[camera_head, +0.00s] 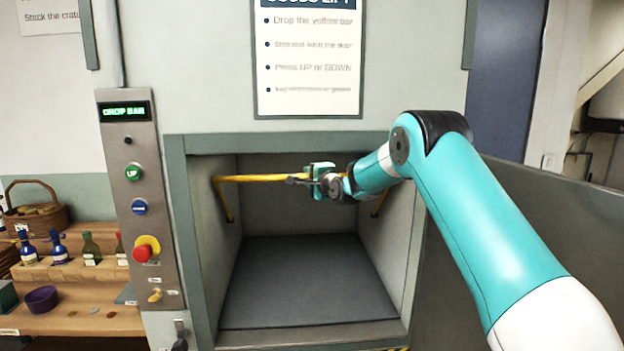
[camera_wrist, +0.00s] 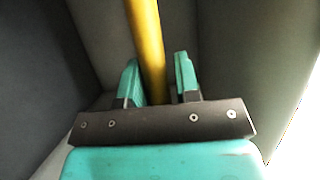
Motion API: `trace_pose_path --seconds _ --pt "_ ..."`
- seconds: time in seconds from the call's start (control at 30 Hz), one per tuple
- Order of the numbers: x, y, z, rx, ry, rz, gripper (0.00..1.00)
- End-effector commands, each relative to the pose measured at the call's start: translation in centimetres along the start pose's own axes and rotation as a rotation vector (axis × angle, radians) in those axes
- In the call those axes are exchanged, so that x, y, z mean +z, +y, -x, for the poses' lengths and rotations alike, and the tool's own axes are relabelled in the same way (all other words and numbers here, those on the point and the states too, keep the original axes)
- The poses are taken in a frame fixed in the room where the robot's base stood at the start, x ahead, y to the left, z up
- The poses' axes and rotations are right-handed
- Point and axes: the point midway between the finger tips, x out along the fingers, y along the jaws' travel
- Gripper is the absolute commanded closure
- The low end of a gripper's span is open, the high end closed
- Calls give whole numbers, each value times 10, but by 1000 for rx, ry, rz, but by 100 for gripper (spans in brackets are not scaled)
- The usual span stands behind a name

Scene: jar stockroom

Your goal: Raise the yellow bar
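The yellow bar (camera_head: 250,178) runs level across the upper part of the lift opening, with a bent leg at each side. My gripper (camera_head: 312,180) is at the bar's middle and hides part of it. In the wrist view the yellow bar (camera_wrist: 149,50) passes between the two teal fingers of my gripper (camera_wrist: 157,80). The fingers stand apart. The left finger looks close to the bar or touching it, and a gap shows on the right, so the gripper is open around the bar.
The lift compartment (camera_head: 305,285) is empty with a dark floor. Left of it a control panel (camera_head: 140,190) has a lit "DROP BAR" display (camera_head: 125,111), a green UP button (camera_head: 133,172), a blue button (camera_head: 139,207) and a red knob (camera_head: 142,252). Shelves with bottles (camera_head: 91,248) stand far left.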

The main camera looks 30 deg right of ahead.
Motion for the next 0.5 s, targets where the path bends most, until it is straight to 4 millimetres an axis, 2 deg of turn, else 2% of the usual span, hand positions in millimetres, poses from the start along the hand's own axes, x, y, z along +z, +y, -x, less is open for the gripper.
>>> trace_pose_path --seconds 0.03,0.07,0.1,0.37,0.5 --pt "0 -7 -1 -13 -1 2 61" --pt "0 -7 -1 -12 -1 2 54" --pt "0 -6 0 -11 -1 2 52" --pt "-1 -2 1 -4 1 0 52" --pt "-1 -1 10 -3 1 0 52"
